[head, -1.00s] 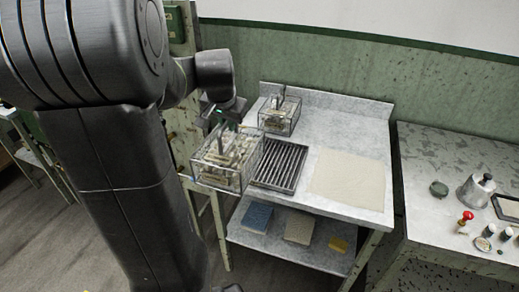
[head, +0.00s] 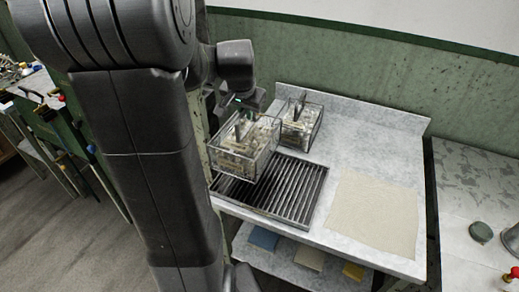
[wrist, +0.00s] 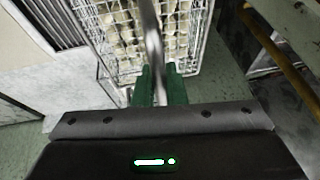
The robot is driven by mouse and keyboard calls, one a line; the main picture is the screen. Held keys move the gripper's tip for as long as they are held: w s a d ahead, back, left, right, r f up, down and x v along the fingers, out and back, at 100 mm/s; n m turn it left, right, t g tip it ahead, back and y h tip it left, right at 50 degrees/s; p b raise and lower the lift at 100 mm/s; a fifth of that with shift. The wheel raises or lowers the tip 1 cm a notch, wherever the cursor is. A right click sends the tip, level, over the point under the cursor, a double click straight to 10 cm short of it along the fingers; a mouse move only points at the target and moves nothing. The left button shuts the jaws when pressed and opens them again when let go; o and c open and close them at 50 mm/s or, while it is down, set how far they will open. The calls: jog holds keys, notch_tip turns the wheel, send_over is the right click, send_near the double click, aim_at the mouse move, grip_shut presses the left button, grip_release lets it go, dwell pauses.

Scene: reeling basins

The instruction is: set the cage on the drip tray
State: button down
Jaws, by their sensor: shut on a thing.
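My gripper (head: 241,115) is shut on the upright handle of a wire cage (head: 243,150) filled with pale pieces. The cage hangs over the back left part of the drip tray (head: 290,205), a dark slatted tray on the grey bench, and hides some of it. Whether its base touches the tray cannot be told. In the wrist view, the green fingers (wrist: 160,87) close on the metal handle, with the cage (wrist: 122,22) beyond. The slatted tray (wrist: 52,18) shows at the upper left there, beside the cage.
A second, similar cage (head: 301,126) stands on the bench just behind and right of the held one, close to it. A beige cloth (head: 372,212) lies right of the tray. The bench has a raised back edge (head: 355,105). Coloured stacks (head: 308,258) lie on the lower shelf.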

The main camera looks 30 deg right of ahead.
aim_at(247, 131)
notch_tip(247, 131, down, 8)
jog(key=shift+r+p, duration=0.2)
jog(key=shift+p, duration=0.1)
jog(key=shift+f, duration=0.1)
jog(key=c, duration=1.5)
grip_release()
jog(key=shift+s, duration=0.1)
jog(key=b+v, duration=0.1)
jog(key=v, duration=1.1)
jog(key=shift+a, duration=0.1)
jog(key=p+x, duration=0.1)
jog(key=x, duration=1.1)
jog(key=shift+r, duration=0.6)
